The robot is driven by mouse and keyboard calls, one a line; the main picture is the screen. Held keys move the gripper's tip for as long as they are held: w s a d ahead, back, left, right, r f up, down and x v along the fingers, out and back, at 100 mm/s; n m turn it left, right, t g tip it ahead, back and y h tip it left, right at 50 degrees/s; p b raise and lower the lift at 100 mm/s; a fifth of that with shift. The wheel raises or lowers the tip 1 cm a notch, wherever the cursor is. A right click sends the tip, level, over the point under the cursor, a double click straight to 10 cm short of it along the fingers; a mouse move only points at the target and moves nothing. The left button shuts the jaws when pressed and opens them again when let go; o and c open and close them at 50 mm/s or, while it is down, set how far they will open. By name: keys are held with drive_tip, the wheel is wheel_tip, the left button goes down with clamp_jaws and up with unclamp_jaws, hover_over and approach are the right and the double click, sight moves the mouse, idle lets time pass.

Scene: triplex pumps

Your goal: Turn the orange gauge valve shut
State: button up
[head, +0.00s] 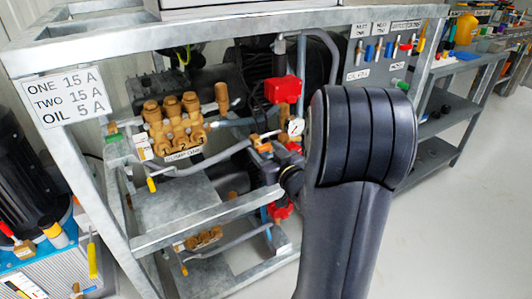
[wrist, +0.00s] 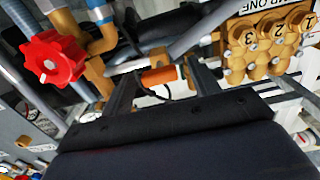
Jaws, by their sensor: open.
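The orange gauge valve handle (wrist: 160,76) shows in the wrist view as a short orange bar beside a brass fitting. My gripper (wrist: 160,72) is open, with one dark finger on each side of the orange handle. Whether either finger touches it, I cannot tell. A thin dark loop hangs by the handle. In the head view my arm rises in front of the pump stand, and the gripper is hard to make out among the dark parts. A white-faced gauge (head: 295,127) shows just left of my arm there.
A red handwheel (wrist: 47,60) on brass piping stands left of the gripper in the wrist view. A brass pump block (head: 175,124) sits left in the stand, with a red box (head: 283,90) above the gauge. Galvanised rails (head: 205,217) frame the stand. Open floor lies right.

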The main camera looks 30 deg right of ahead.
drive_tip(key=shift+c, duration=0.4)
drive_tip(key=c, duration=0.9)
drive_tip(key=shift+m, duration=0.3)
drive_tip(key=m+p, duration=0.2)
drive_tip(key=m, duration=0.1)
drive_tip(key=shift+r+m+p, duration=0.1)
drive_tip(key=shift+m+p, duration=0.2)
drive_tip(key=shift+p, duration=0.05)
drive_tip(key=m+p, duration=0.2)
drive_tip(key=m, duration=0.3)
drive_tip(key=shift+p, duration=0.4)
drive_tip(key=m+p, duration=0.2)
drive_tip(key=m, duration=0.2)
drive_tip(key=shift+m, duration=0.4)
drive_tip(key=shift+m+p, duration=0.9)
drive_tip(key=shift+m, duration=1)
